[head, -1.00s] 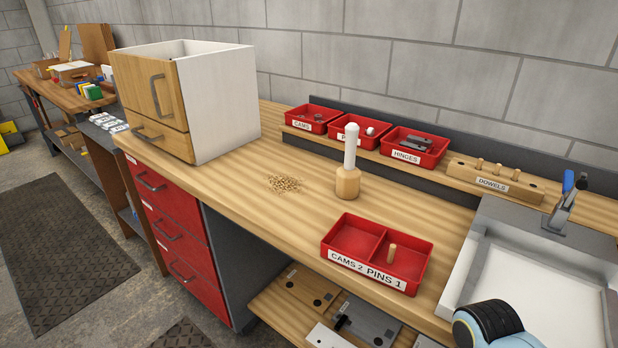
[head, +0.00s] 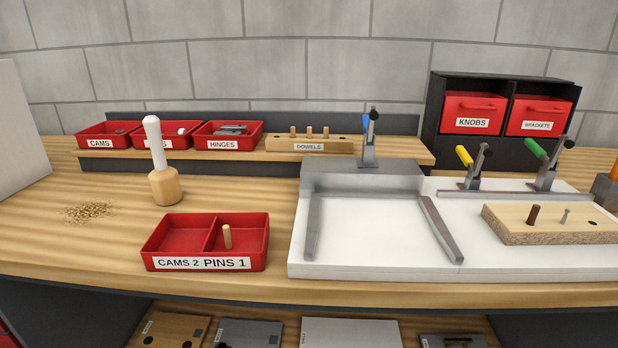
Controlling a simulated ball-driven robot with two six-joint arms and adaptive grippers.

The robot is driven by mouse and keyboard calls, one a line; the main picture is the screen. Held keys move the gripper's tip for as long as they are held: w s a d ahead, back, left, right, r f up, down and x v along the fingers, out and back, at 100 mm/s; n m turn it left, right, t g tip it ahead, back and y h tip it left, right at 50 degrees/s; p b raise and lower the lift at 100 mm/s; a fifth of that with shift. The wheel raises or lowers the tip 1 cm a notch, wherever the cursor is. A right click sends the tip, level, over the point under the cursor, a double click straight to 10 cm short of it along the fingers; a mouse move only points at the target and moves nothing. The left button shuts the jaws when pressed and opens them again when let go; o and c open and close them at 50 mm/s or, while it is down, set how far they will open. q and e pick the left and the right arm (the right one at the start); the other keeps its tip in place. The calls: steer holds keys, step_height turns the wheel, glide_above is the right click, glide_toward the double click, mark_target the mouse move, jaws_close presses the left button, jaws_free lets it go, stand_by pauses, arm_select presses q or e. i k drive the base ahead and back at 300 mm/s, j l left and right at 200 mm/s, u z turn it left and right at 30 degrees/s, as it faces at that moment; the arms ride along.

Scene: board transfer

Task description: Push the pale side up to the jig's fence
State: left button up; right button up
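A white-based jig (head: 385,266) stands on the bench, with grey rails, a grey block at its back and a blue-handled clamp (head: 369,135). At right, a low metal fence bar (head: 470,194) runs below a yellow-handled clamp (head: 474,165) and a green-handled clamp (head: 543,162). A pale wooden board (head: 525,221) with a rough chipboard edge lies in front of that bar, its right end cut off by the picture. Neither gripper is in view.
A red two-part tray (head: 151,263) holds one wooden pin at the front. A mallet (head: 164,186) stands upright behind it, sawdust (head: 88,212) to its left. Red bins and a dowel block (head: 310,145) line the rear shelf. Panels (head: 350,333) lie below the bench.

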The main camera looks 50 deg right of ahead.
mark_target(564, 223)
steer(key=z, duration=0.9)
steer(key=l+z, duration=0.1)
steer(key=z, duration=1.2)
steer(key=l+z, duration=0.1)
steer(key=z, duration=0.35)
steer(key=j+z, duration=0.7)
steer(key=z, duration=0.15)
steer(key=j+z, duration=0.3)
steer(key=z, duration=0.15)
steer(key=k+z, duration=0.2)
steer(key=z, duration=0.2)
steer(key=i+u, duration=0.1)
steer(key=u, duration=0.25)
